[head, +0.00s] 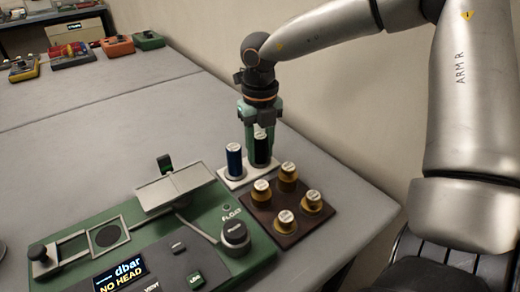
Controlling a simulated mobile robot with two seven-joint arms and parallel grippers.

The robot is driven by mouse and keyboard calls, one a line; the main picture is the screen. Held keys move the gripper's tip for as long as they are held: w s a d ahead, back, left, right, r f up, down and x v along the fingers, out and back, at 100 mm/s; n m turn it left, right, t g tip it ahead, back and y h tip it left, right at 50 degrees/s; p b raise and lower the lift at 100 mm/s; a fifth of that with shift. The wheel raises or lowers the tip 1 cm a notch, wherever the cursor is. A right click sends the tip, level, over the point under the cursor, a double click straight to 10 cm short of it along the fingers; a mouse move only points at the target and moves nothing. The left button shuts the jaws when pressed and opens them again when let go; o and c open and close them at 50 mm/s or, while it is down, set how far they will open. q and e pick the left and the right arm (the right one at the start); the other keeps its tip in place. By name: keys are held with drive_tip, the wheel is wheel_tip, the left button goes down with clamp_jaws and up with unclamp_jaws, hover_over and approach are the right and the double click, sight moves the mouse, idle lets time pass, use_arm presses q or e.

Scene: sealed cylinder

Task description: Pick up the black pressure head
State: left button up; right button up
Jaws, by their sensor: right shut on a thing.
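The black pressure head (261,151) is an upright dark cylinder with a light cap, on a small white stand (232,184). My right gripper (261,132) points straight down over it and is shut on its top. The cap lies between the fingers. The head's lower end is close to the stand, and I cannot tell whether it still touches. My left gripper is not in view.
A dark brown block (290,234) with several brass-coloured, white-capped pieces stands in front of the white stand. A green device (163,240) with a display reading "dbar NO HEAD" fills the front left. Several coloured boxes (118,46) sit at the far left. The table's middle is clear.

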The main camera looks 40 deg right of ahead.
sight(260, 136)
clamp_jaws()
drive_tip(key=shift+r, duration=0.2)
wheel_tip(260, 136, up, 9)
drive_tip(key=shift+f+p, duration=0.2)
drive_tip(key=shift+p, duration=0.2)
drive_tip(key=shift+r, duration=0.55)
